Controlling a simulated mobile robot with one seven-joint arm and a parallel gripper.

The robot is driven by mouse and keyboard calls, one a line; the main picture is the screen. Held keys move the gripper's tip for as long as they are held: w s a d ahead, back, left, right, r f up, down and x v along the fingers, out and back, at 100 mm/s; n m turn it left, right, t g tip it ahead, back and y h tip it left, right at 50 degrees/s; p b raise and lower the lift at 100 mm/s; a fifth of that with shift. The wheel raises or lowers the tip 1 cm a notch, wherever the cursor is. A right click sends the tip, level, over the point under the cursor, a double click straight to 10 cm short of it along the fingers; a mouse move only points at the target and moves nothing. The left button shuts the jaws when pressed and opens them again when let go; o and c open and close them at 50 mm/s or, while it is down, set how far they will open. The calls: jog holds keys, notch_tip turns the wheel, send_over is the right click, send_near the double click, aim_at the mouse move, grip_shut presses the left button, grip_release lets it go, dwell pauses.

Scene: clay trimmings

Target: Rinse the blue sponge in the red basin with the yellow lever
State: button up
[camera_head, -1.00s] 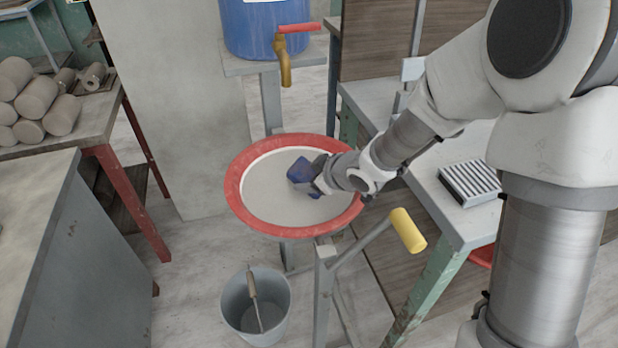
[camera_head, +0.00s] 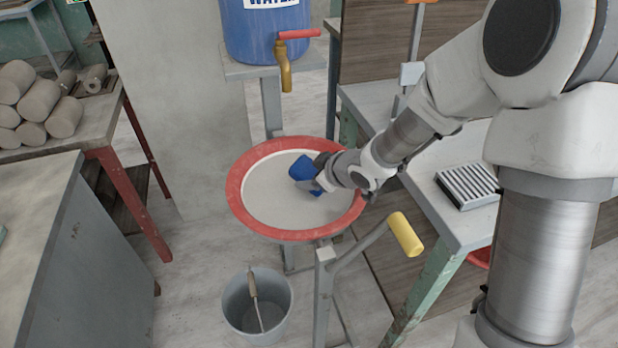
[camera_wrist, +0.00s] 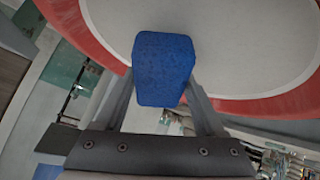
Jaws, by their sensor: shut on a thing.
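The blue sponge (camera_head: 305,170) is held over the right part of the red-rimmed basin (camera_head: 240,212), whose inside is pale grey. My gripper (camera_head: 318,178) is shut on the sponge; the wrist view shows the sponge (camera_wrist: 163,70) between the two fingers (camera_wrist: 160,100), with the basin's red rim (camera_wrist: 275,104) behind it. I cannot tell whether the sponge touches the basin's inside. The yellow lever (camera_head: 405,234) is a grip on a grey bent arm at the basin's lower right, apart from my gripper.
A blue water tank (camera_head: 262,30) with a brass tap (camera_head: 284,68) and red handle stands behind the basin. A grey bucket (camera_head: 232,310) with a tool stands on the floor below. A bench with a ribbed tray (camera_head: 466,186) is at right; clay rolls (camera_head: 40,95) lie on the left table.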

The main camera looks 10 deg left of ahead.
aim_at(311, 172)
jog(key=shift+r+p, duration=3.65)
jog(key=shift+r, duration=0.45)
jog(key=shift+f, duration=0.1)
